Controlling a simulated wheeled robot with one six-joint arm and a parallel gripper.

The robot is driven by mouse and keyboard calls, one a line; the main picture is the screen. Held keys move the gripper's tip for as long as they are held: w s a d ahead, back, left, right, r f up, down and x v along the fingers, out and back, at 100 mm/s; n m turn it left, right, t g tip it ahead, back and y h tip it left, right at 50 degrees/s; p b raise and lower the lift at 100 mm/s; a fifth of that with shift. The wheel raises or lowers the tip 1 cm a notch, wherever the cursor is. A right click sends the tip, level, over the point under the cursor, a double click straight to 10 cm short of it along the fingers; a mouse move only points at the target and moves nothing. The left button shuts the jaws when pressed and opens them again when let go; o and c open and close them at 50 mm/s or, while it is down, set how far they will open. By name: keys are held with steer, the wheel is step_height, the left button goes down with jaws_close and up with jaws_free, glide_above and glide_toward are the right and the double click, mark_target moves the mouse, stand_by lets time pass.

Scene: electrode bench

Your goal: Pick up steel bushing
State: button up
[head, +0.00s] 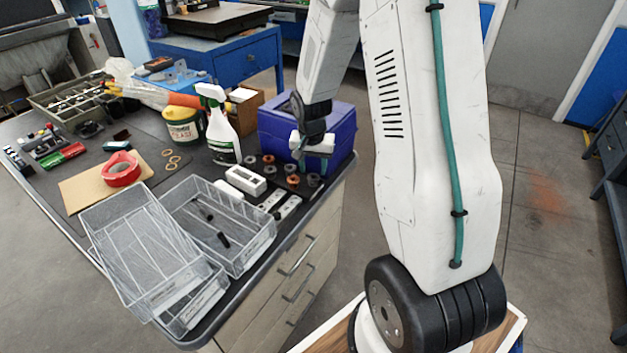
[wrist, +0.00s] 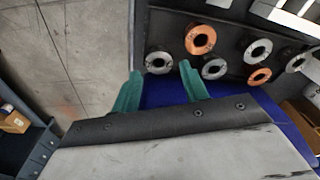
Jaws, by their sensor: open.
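Several ring-shaped bushings lie on the dark bench top near its edge, some steel grey and some copper coloured. In the wrist view one steel bushing (wrist: 167,67) lies just beyond and between my fingertips. A second steel bushing (wrist: 205,73) lies to its right, with a copper bushing (wrist: 191,45) above them. My gripper (wrist: 160,70) has two teal fingers spread apart with nothing between them. In the head view my gripper (head: 302,168) points down over the bushings, in front of the blue bin. A steel bushing (head: 313,184) shows beside it; how high the fingers are is unclear.
The blue bin (head: 330,132) stands close behind my gripper. A white spray bottle (head: 221,138), a white box (head: 245,180) and a wire mesh tray (head: 190,203) stand to the left. The bench edge is near the bushings, with open floor beyond.

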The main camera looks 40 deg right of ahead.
step_height(320, 180, down, 3)
steer(key=shift+d+f, duration=0.1)
steer(key=shift+d, duration=0.05)
steer(key=c, duration=0.8)
steer(key=shift+o, duration=0.2)
steer(key=shift+w+r, duration=0.1)
steer(key=shift+r, duration=0.4)
steer(key=r, duration=0.1)
steer(key=a+r, duration=0.1)
steer(key=shift+w+r, duration=0.15)
steer(key=shift+r, duration=0.25)
steer(key=w+a+r, duration=0.1)
steer(key=w+a, duration=0.4)
steer(key=a, duration=0.9)
steer(key=shift+w+r, duration=0.15)
